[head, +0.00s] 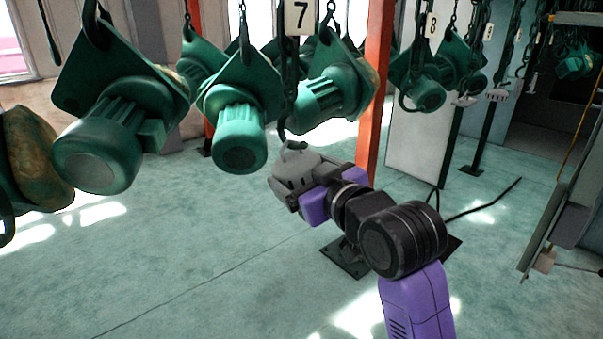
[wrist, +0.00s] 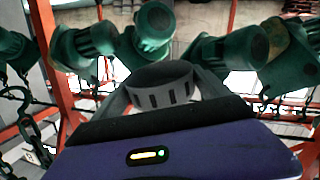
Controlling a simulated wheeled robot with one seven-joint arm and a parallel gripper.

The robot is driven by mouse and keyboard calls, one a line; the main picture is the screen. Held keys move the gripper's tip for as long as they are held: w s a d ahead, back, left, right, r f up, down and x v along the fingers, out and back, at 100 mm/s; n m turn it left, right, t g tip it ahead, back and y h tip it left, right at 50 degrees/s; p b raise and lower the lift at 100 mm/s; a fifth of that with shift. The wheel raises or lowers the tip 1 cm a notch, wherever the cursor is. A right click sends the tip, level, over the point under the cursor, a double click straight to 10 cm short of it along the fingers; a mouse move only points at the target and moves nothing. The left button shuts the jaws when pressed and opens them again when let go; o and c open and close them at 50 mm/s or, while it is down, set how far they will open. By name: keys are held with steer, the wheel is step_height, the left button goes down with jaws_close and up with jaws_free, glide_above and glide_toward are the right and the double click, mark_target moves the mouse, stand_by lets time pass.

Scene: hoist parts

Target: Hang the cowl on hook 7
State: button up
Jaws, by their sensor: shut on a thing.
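The cowl (wrist: 163,84) is a dark grey ring-like part with slots around its side. In the wrist view it sits between the grey fingers of my gripper (wrist: 165,92), which is shut on it. In the head view my gripper (head: 299,174) is at the end of the purple and black arm, and the cowl is hard to tell from the grey fingers. The number 7 tag (head: 299,16) hangs at top centre. Under it a dark chain with hook 7 (head: 283,131) comes down just above my gripper's tip. I cannot tell whether hook and cowl touch.
Green motors (head: 240,120) hang close on the left and behind hook 7. An orange post (head: 375,95) stands right behind my gripper. The number 8 tag (head: 432,25) and more hanging parts are further right. The floor below is mostly clear.

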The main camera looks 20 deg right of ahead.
steer(key=o, duration=1.6)
steer(key=shift+s, duration=0.1)
steer(key=s, duration=0.2)
steer(key=s+b, duration=0.1)
steer(key=s, duration=0.2)
steer(key=s+r, duration=0.1)
steer(key=s, duration=0.1)
steer(key=shift+s+d, duration=0.25)
steer(key=shift+d, duration=0.15)
step_height(320, 180, up, 6)
steer(key=d+f+m+t, duration=0.1)
steer(key=t, duration=0.2)
steer(key=s+d+f+m+t+h, duration=0.1)
steer(key=s+f+m+h, duration=0.35)
steer(key=s+f, duration=1.1)
steer(key=s+a+f+g+y, duration=0.1)
steer(key=s+f+g, duration=0.2)
steer(key=s+f, duration=0.5)
steer(key=s+a+f+n+g+y, duration=0.1)
steer(key=s+f+g, duration=0.1)
steer(key=s+f, duration=0.7)
steer(key=s, duration=0.6)
steer(key=shift+a+f+g+y, duration=0.2)
steer(key=shift+a+g+y, duration=0.15)
steer(key=shift+g, duration=0.05)
